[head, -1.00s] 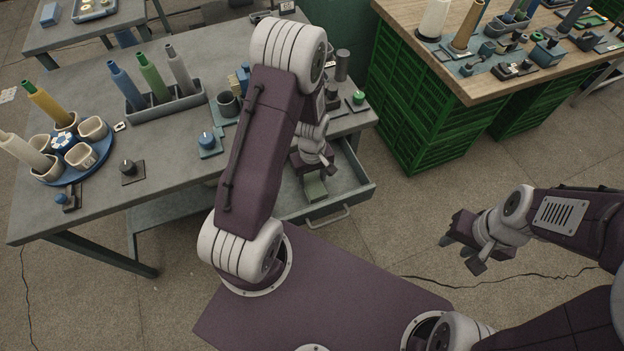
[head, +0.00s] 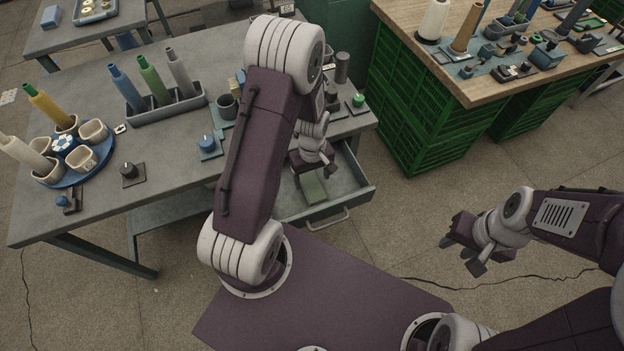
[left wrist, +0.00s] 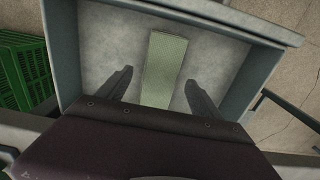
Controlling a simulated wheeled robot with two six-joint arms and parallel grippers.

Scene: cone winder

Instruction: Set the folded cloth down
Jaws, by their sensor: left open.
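The folded cloth is a pale green strip (head: 314,188) lying in the open grey drawer under the table. In the left wrist view the cloth (left wrist: 164,70) lies flat on the drawer floor, its near end hidden behind my gripper body. My left gripper (head: 309,166) is over the drawer, open. In the left wrist view its fingers (left wrist: 158,84) stand apart, one on each side of the cloth, with gaps between them and it. My right gripper (head: 462,252) is over bare floor at the right, fingers apart, with nothing between them.
The drawer (head: 352,188) has raised walls around the left gripper. The grey table (head: 170,150) above holds bobbins in a rack (head: 170,108), a blue carousel (head: 92,172) and small fixtures. Green crates (head: 425,120) stand to the right. Floor between them is free.

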